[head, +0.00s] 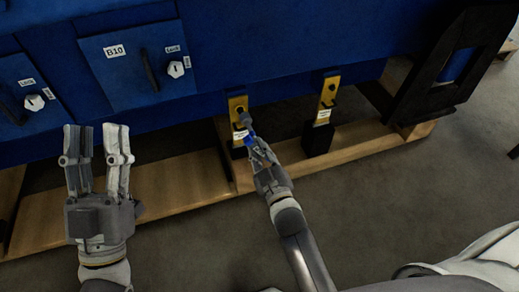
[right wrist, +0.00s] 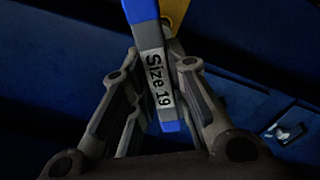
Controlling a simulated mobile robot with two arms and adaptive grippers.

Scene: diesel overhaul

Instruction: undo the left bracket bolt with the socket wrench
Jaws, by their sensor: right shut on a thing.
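The left yellow bracket (head: 237,105) is fixed low on the blue engine side in the head view. My right gripper (head: 257,148) is shut on the socket wrench (head: 249,139), just below and to the right of that bracket. The wrench's grey head is at the bracket; its bolt is hidden or too small to make out, so I cannot tell if the socket sits on it. In the right wrist view the blue wrench handle (right wrist: 143,12), labelled "Size 19", stands between the fingers. My left gripper (head: 97,158) is open and empty, fingers pointing up the picture.
A second yellow bracket (head: 329,88) is to the right, with a black block (head: 318,139) below it. A wooden beam (head: 180,190) runs under the engine. Blue door B10 (head: 125,70) is at upper left. A black frame (head: 440,95) stands at right. The grey floor is clear in front.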

